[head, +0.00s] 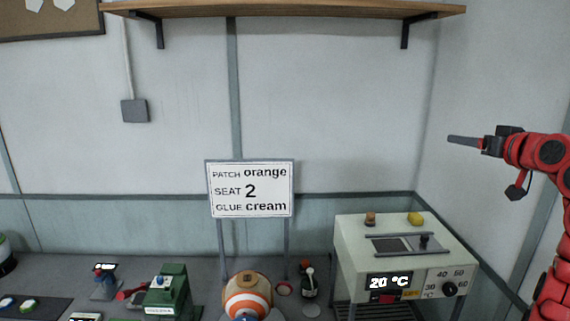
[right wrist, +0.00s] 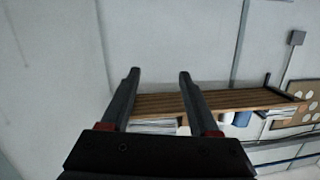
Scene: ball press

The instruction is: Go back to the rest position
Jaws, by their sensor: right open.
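My right gripper (head: 465,141) is raised at the right of the head view, well above the bench and pointing left. It is empty. In the right wrist view the two fingers of the gripper (right wrist: 157,78) stand apart with nothing between them. The wall and a wooden shelf (right wrist: 215,101) show beyond them. My left gripper is not in view. An orange-and-white striped ball (head: 247,292) sits at the front middle of the bench, cut off by the lower edge.
A cream machine (head: 400,260) reading 20 °C stands at the right of the bench. A sign (head: 250,189) stands at the middle. A green device (head: 168,290) and small tools are at the left. A shelf (head: 290,11) hangs above. Air around the right gripper is clear.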

